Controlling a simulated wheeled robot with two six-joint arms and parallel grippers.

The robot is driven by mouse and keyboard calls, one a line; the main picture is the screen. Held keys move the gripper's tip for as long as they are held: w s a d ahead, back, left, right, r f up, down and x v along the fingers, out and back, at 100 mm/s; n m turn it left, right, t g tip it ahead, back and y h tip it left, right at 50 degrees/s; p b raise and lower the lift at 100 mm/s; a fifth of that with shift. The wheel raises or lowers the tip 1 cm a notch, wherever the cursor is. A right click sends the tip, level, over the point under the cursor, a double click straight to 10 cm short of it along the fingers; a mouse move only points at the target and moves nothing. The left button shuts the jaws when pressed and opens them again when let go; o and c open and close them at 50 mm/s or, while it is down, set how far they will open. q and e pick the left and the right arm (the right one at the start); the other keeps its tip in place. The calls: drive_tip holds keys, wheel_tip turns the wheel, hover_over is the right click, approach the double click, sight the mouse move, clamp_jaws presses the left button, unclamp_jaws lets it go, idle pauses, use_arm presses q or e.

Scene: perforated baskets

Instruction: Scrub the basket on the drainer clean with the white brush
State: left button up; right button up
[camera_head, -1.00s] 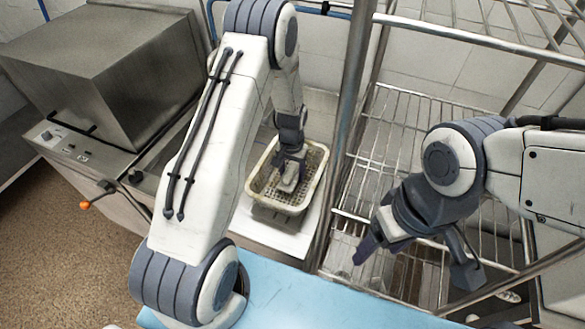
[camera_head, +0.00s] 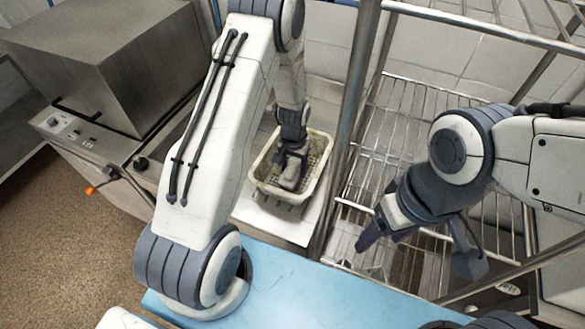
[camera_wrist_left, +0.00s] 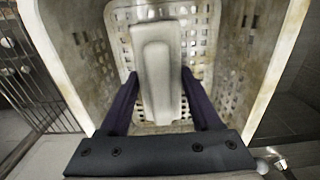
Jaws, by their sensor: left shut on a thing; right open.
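The perforated basket (camera_head: 312,188) is off-white with brown grime and stands on the pale drainer (camera_head: 270,222), left of the metal post. My left gripper (camera_head: 289,168) reaches down inside it and is shut on the white brush (camera_head: 290,178). In the left wrist view the brush (camera_wrist_left: 156,70) sits between the two dark fingers (camera_wrist_left: 160,100), inside the basket (camera_wrist_left: 262,75), whose walls show brown stains. Whether the bristles touch the basket floor is hidden. My right gripper (camera_head: 415,250) is open and empty, in front of the wire rack.
A wire shelf rack (camera_head: 400,130) with a metal post (camera_head: 345,130) stands right of the basket. A steel boxy machine (camera_head: 110,65) with an orange-tipped lever (camera_head: 91,190) stands at the left. A light blue surface (camera_head: 300,290) lies in front.

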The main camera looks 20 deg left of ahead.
use_arm(q)
drive_tip(key=shift+w+d, duration=0.25)
drive_tip(key=shift+w, duration=0.5)
drive_tip(key=shift+w+r, duration=0.1)
drive_tip(key=shift+w, duration=1.15)
